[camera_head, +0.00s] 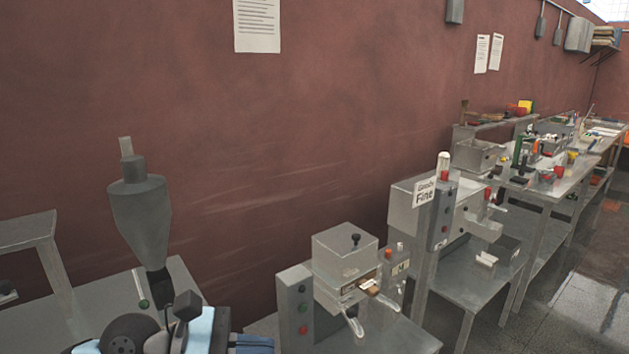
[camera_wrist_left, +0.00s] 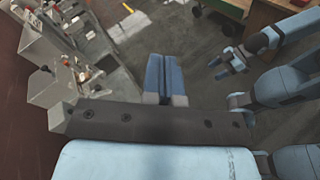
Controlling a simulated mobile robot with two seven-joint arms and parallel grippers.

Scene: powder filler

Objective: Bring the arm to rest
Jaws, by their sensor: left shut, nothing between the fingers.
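My left gripper's blue fingers (camera_wrist_left: 165,78) are together and empty in the left wrist view, over the grey floor. In the head view, part of my left arm (camera_head: 200,330) shows at the bottom left edge, light blue and black, in front of the powder filler. The filler's grey funnel-shaped hopper (camera_head: 140,215) stands upright behind it. My right arm comes in from the right of the left wrist view, with its small gripper (camera_wrist_left: 228,65) above the floor. It is too small to tell whether its fingers are apart.
A grey boxy machine (camera_head: 345,257) stands right of the filler. Another machine with a "Goody Fine" label (camera_head: 424,193) is farther along. Cluttered metal benches (camera_head: 545,185) run along the brown wall to the back right. The floor (camera_head: 590,290) at the right is open.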

